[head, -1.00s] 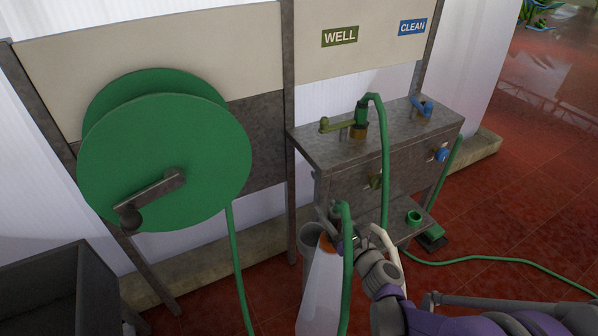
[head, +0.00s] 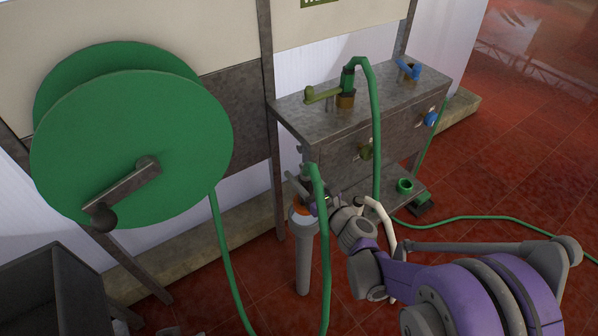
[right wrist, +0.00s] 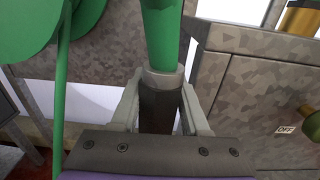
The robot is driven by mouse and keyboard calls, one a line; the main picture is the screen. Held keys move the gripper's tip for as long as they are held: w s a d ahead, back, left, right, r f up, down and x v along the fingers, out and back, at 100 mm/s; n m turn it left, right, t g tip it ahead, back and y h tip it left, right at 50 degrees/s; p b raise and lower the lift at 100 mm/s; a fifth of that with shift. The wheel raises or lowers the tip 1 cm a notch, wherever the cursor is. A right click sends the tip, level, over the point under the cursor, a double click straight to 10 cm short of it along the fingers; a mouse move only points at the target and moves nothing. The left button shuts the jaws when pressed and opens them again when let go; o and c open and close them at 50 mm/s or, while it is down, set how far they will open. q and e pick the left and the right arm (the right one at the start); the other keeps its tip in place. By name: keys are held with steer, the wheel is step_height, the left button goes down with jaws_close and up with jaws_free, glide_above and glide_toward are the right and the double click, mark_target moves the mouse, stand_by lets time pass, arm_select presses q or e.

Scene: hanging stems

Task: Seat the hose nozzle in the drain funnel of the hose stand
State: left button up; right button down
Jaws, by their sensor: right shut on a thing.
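My right gripper (head: 312,200) is shut on the hose nozzle, around its dark grip (right wrist: 158,108) in the right wrist view. The green hose (right wrist: 160,35) rises from a grey collar above the jaws. The nozzle's orange tip (head: 300,211) points down at the mouth of the grey drain funnel (head: 303,260), an upright tube beside the hose stand. The tip overlaps the funnel's top edge; I cannot tell how deep it sits. The hose stand (head: 335,150) is a grey metal cabinet. My left gripper is not in view.
A large green reel (head: 130,150) with a crank stands left. A dark trough (head: 50,290) is at lower left. The stand carries a green lever (head: 322,94), a blue lever (head: 408,70), an olive knob (head: 366,152) and a blue knob (head: 430,119). Red floor on the right is mostly clear.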

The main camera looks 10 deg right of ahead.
steer(key=shift+f+b, duration=0.35)
steer(key=shift+f, duration=0.4)
steer(key=shift+f+b, duration=1.9)
steer(key=shift+f, duration=0.55)
steer(key=shift+f+b, duration=0.85)
steer(key=shift+b, duration=0.05)
steer(key=shift+f, duration=0.3)
steer(key=shift+c, duration=1.6)
jaws_free()
